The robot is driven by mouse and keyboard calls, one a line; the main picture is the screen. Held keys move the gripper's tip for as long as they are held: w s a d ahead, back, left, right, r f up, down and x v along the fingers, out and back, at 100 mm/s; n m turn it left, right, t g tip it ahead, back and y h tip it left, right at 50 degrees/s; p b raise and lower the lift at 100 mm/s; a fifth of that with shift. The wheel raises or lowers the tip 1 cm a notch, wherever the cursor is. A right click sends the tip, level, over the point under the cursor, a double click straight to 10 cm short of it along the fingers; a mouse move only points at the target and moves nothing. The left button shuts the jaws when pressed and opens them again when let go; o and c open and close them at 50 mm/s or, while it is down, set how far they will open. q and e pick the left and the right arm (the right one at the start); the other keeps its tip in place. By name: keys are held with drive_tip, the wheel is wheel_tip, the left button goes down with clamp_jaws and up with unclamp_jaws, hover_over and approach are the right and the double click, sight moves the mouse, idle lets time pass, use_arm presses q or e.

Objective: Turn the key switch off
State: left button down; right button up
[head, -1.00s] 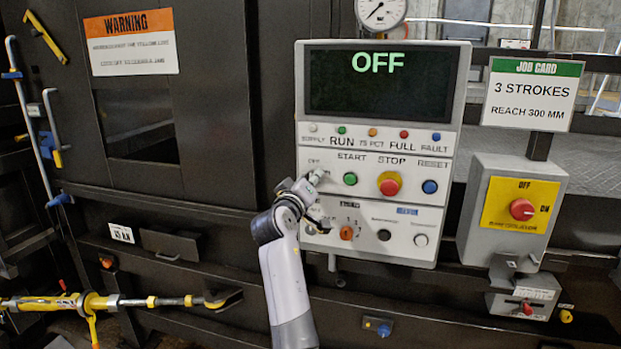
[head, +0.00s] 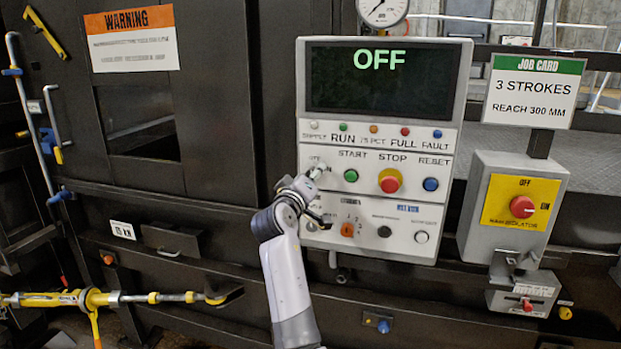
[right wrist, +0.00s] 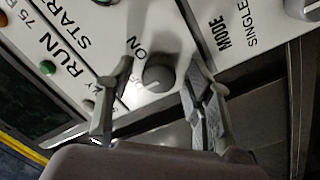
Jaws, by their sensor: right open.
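The key switch (right wrist: 158,75) is a round grey knob on the pale panel in the right wrist view, with "ON" printed beside it. My right gripper (right wrist: 158,68) is open, with one finger on each side of the knob. Small gaps seem to show between fingers and knob; contact is hard to tell. In the head view my right gripper (head: 319,193) is at the panel's left side, left of the green start button (head: 351,176), and hides the switch. The display (head: 381,80) above reads "OFF". My left gripper is out of view.
The red stop button (head: 389,181) and blue reset button (head: 431,184) are to the right. A grey isolator box with a red knob (head: 522,207) stands right of the panel.

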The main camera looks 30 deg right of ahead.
drive_tip(key=v, duration=0.7)
drive_tip(key=shift+s+a, duration=0.15)
idle(0.5)
